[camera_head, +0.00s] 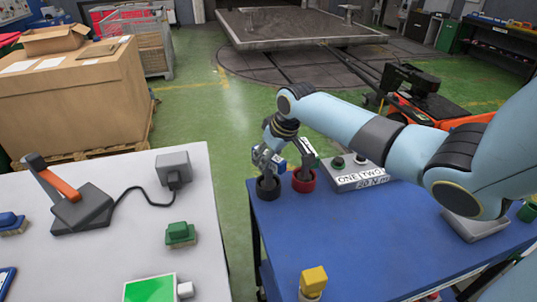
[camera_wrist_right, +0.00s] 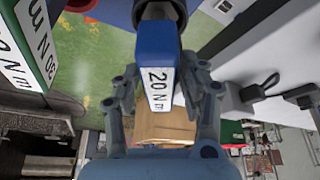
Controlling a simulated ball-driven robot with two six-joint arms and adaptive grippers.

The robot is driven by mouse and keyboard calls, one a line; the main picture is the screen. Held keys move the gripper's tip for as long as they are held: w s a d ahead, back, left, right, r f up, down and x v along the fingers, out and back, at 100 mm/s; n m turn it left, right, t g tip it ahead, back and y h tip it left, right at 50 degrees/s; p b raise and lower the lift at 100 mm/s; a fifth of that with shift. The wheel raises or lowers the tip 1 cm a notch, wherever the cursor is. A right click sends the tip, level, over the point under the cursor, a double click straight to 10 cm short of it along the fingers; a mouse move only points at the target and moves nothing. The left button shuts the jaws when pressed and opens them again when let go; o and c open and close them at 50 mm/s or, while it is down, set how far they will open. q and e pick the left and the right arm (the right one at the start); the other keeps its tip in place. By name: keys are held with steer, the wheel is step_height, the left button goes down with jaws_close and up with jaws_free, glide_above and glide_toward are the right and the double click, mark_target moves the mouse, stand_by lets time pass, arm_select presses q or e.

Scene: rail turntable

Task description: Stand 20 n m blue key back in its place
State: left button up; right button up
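The blue key (camera_wrist_right: 158,80), with a white label reading 20 N m, is between the two fingers of my right gripper (camera_wrist_right: 163,72) in the right wrist view. The fingers look closed on its sides. In the head view my right gripper (camera_head: 268,158) is just above the black ring holder (camera_head: 268,188) at the blue table's far left corner. The key's lower end there is partly hidden by the fingers, so I cannot tell how deep it sits. My left gripper is not in view.
A grey box (camera_head: 360,175) labelled ONE TWO is right of the holders on the blue table (camera_head: 350,245). A yellow-topped thing (camera_head: 313,282) stands at the near edge. A white table (camera_head: 120,215) is to the left, across a gap.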

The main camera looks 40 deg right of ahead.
steer(key=shift+o, duration=0.6)
steer(key=v, duration=1.2)
